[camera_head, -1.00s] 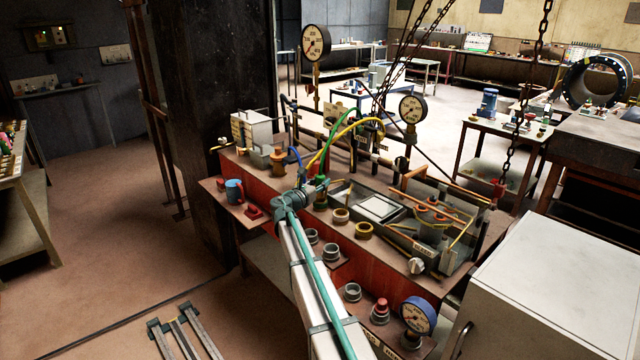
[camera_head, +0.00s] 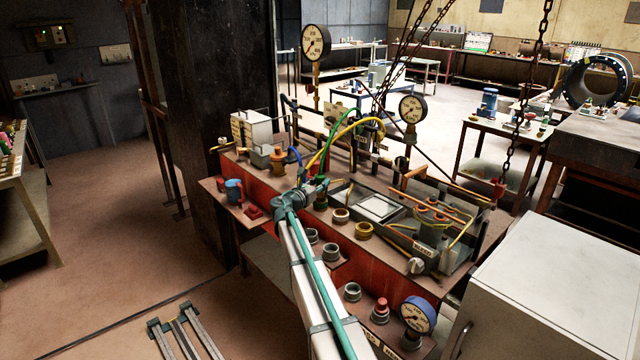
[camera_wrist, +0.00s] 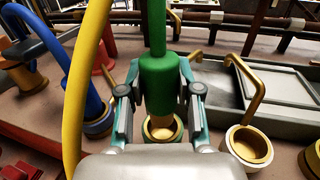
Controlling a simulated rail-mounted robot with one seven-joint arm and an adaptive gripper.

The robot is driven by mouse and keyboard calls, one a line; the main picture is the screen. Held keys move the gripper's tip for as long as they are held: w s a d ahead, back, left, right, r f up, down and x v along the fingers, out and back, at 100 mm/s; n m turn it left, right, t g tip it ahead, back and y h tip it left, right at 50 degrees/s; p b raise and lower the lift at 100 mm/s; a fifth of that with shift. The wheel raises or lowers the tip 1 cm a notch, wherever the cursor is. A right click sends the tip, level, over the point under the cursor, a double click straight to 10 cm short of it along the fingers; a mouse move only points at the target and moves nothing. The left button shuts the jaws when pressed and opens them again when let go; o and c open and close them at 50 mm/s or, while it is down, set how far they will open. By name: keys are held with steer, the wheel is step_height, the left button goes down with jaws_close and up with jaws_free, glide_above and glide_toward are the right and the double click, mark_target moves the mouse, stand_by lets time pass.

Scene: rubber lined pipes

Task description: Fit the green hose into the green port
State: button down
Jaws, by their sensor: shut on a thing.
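The green hose (camera_wrist: 156,30) ends in a thick green fitting (camera_wrist: 161,84), upright in the wrist view. My gripper (camera_wrist: 160,106) is shut on this fitting, one finger on each side. A ringed port (camera_wrist: 163,132) with a brass-coloured inside lies directly below the fitting. In the head view the green hose (camera_head: 326,143) arches up from my gripper (camera_head: 319,187), which partly hides the fitting and the port.
A yellow hose (camera_wrist: 84,80) passes close on the left in the wrist view. A blue hose (camera_wrist: 62,60) ends at another ringed port left of it. An empty brass-ringed port (camera_wrist: 249,146) and a grey tray (camera_wrist: 285,95) are to the right. Gauges (camera_head: 411,108) stand behind.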

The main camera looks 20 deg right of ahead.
steer(key=shift+f+b, duration=0.95)
steer(key=shift+f, duration=0.9)
steer(key=c, duration=0.7)
jaws_free()
steer(key=shift+a, duration=0.1)
steer(key=v, duration=1.2)
steer(key=shift+f, duration=0.1)
